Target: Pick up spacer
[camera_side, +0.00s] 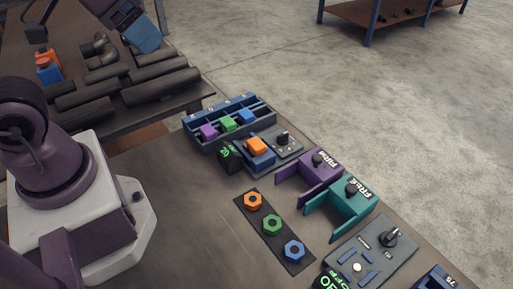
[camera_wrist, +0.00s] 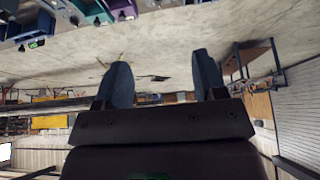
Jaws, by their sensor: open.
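My gripper (camera_wrist: 162,68) is open and empty in the wrist view, its two dark blue fingers apart with only floor and background between them. In the side view its blue end (camera_side: 140,32) shows at the top left, above the pipe table. No part is marked as the spacer, so I cannot tell which one it is. Small purple (camera_side: 208,132), green (camera_side: 228,123) and blue (camera_side: 246,116) blocks sit in a blue compartment rack (camera_side: 191,136). An orange block (camera_side: 257,145) rests on a blue piece on a grey fixture. My gripper is well apart from all of these.
Dark pipes (camera_side: 160,86) lie on the left table near an orange and blue part (camera_side: 47,68). Purple (camera_side: 310,180) and teal (camera_side: 345,208) fixtures stand right of the rack. Orange, green and blue nuts (camera_side: 272,224) lie on a dark strip.

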